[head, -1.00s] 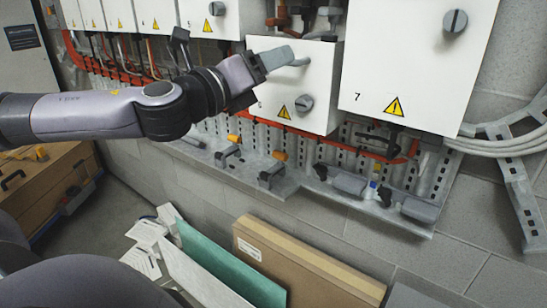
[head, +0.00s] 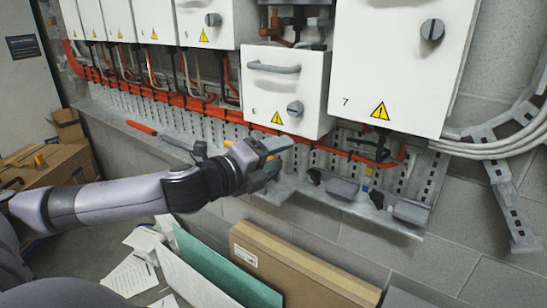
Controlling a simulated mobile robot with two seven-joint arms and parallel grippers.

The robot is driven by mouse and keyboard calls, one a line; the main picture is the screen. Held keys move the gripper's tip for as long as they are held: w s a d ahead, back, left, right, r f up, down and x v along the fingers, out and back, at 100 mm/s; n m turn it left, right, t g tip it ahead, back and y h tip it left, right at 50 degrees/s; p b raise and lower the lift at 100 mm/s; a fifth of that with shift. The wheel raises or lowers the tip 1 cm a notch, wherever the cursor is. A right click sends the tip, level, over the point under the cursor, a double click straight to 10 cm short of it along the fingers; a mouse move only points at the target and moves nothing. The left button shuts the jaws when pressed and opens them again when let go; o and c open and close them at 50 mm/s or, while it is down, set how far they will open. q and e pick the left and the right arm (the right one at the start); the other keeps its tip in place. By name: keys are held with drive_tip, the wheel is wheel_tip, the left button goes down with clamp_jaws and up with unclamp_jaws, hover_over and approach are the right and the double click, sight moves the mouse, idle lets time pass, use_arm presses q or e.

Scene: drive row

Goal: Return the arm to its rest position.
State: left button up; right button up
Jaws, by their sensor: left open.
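My left arm (head: 120,198) comes in from the left, low across the picture. Its left gripper (head: 276,158) is open, with nothing seen between the fingers. It hangs in front of the metal ledge, below the white drive unit with a grey handle (head: 273,68), and is clear of that handle. The gripper hides part of the ledge and its latches. My right gripper is not in view.
White drive unit 7 (head: 390,60) hangs to the right, and a row of white units runs to the left. A red-handled tool (head: 142,128) lies on the ledge (head: 110,117). Below stand a cardboard box (head: 300,268) and a green panel (head: 225,268).

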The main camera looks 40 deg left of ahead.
use_arm(q)
drive_tip(key=shift+f, duration=0.1)
idle(0.5)
drive_tip(key=s+d+f+n+g, duration=0.25)
drive_tip(key=f+n, duration=0.25)
drive_tip(key=f, duration=0.5)
drive_tip(key=s+d+f+n+g, duration=0.1)
drive_tip(key=s+d+f+n, duration=0.3)
drive_tip(key=f, duration=0.7)
drive_tip(key=s+d+f+n+g, duration=0.1)
drive_tip(key=s+d+f+n, duration=0.2)
drive_tip(key=s+f+n, duration=0.3)
drive_tip(key=s+d+f+n+g, duration=0.2)
drive_tip(key=s+f+n, duration=0.4)
drive_tip(key=f, duration=0.4)
drive_tip(key=shift+s+d+f, duration=0.25)
drive_tip(key=shift+s+d, duration=0.2)
drive_tip(key=shift+d, duration=0.35)
